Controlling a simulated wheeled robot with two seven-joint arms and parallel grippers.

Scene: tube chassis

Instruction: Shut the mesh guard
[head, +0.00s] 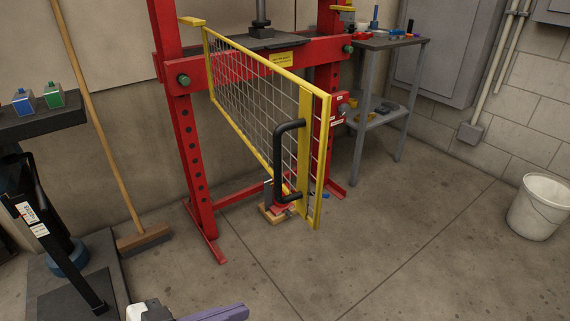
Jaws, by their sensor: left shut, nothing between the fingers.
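The mesh guard (262,59) is a yellow-framed wire panel on the red press frame (181,120). It stands open: its far edge is by the left post, and its free edge juts towards me, in front of the right post. A black bar handle (279,170) is on the panel near the free edge. My left gripper (228,313) shows only in part at the bottom edge, left of centre. It is shut and empty, nearer to me than the guard and apart from the handle. My right gripper is not in view.
A grey stand (381,43) with small tools is right of the press. A white bucket (539,207) stands at the far right. A broom (97,123) leans at the left, near a dark table (40,125) with small vises. The floor before the guard is clear.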

